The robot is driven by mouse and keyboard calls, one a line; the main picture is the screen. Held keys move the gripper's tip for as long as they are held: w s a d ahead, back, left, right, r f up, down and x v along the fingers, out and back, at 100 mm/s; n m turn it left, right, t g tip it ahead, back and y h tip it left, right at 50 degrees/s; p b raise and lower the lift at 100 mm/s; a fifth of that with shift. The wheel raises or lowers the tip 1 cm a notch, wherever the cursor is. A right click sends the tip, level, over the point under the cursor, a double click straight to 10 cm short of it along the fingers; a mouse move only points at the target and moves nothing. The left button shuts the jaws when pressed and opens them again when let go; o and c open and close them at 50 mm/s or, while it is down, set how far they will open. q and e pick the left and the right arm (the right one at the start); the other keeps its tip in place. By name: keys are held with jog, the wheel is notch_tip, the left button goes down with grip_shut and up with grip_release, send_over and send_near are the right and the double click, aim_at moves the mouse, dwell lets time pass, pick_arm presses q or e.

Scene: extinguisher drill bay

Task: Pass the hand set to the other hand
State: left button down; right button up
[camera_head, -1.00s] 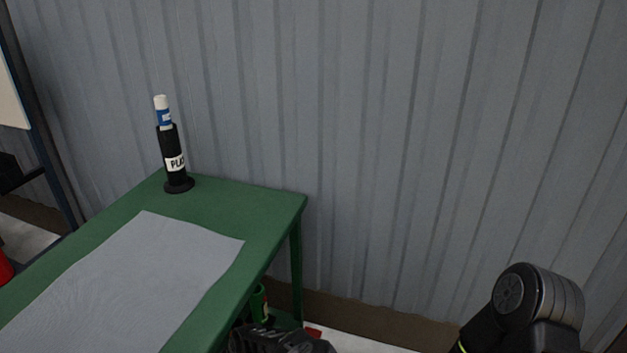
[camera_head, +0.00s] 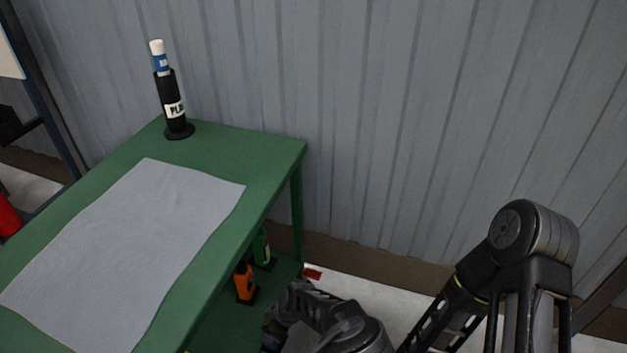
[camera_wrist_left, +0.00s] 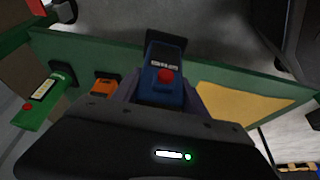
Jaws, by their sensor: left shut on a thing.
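In the left wrist view my left gripper (camera_wrist_left: 165,92) is shut on a blue hand set (camera_wrist_left: 168,97) with a red button and a pale label. A black block sits at the hand set's far end; I cannot tell whether the two touch. In the head view the hand set and the left fingertips are not clear. Part of my right arm shows at the right of the head view, but its gripper is out of the picture.
A green table (camera_head: 235,141) bears a grey mat (camera_head: 150,235) and a labelled black tube (camera_head: 170,95). On its lower shelf stand a green hand set (camera_head: 262,248) and an orange one (camera_head: 245,284); the wrist view shows both. A corrugated wall stands behind.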

pick_arm(q)
jog(key=w+a+f+b, duration=0.1)
jog(key=w+a, duration=0.1)
jog(key=a, duration=0.3)
jog(key=w+a+f+b, duration=0.1)
jog(key=w+a+b, duration=0.1)
jog(key=a, duration=0.3)
jog(key=w+a+f+b, duration=0.1)
jog(key=a+f, duration=0.1)
jog(key=a, duration=0.3)
jog(key=shift+w, duration=0.4)
jog(key=p+v, duration=0.3)
jog(key=v, duration=0.5)
jog(key=shift+a+r, duration=0.2)
jog(key=shift+r, duration=0.1)
jog(key=shift+f, duration=0.1)
